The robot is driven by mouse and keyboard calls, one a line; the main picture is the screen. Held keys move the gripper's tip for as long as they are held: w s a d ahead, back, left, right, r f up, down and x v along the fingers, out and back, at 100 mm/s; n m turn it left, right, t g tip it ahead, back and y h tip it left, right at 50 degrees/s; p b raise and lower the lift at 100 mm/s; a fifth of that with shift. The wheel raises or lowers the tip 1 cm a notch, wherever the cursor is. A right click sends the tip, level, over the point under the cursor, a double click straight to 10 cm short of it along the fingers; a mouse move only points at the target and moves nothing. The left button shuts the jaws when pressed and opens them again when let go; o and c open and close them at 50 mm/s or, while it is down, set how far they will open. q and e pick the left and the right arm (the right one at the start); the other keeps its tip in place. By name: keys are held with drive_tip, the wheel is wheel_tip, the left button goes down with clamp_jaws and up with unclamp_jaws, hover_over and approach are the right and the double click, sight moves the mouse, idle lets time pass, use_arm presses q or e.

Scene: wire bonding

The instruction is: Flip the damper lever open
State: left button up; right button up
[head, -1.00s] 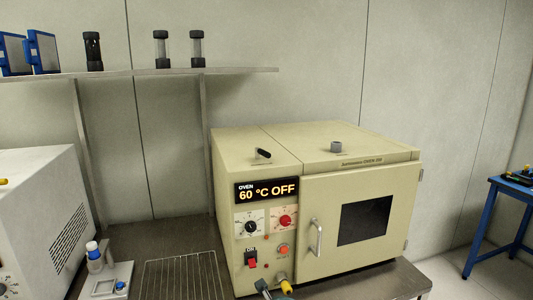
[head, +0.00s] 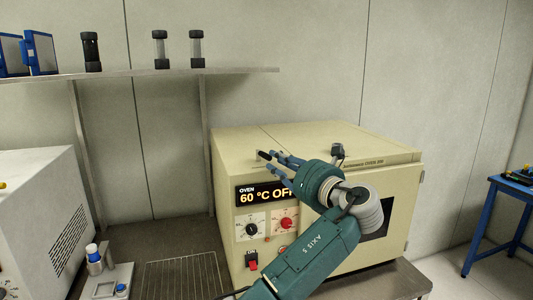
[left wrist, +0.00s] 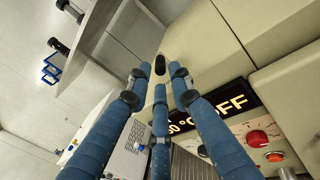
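The damper lever (head: 262,155) is a small black handle on the top left of the cream oven (head: 245,160). In the left wrist view the lever (left wrist: 160,64) shows straight ahead, between the tips of my fingers. My left gripper (head: 271,162) comes over the oven's front with blue fingers pointing left at the lever. In the left wrist view its fingers (left wrist: 158,78) are spread apart with nothing between them nearer than the lever. I cannot tell whether a fingertip touches it. My right gripper is not in view.
The oven display (head: 262,194) reads 60 °C OFF and is partly covered by my arm. A dark chimney-like knob stands on the oven top beside my wrist. A shelf (head: 230,71) with bottles is on the wall at left. A wire rack (head: 180,275) lies on the bench.

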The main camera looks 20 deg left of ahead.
sight(270, 158)
use_arm(q)
drive_tip(key=p+x, duration=0.1)
drive_tip(key=x, duration=0.5)
drive_tip(key=shift+c, duration=0.5)
clamp_jaws()
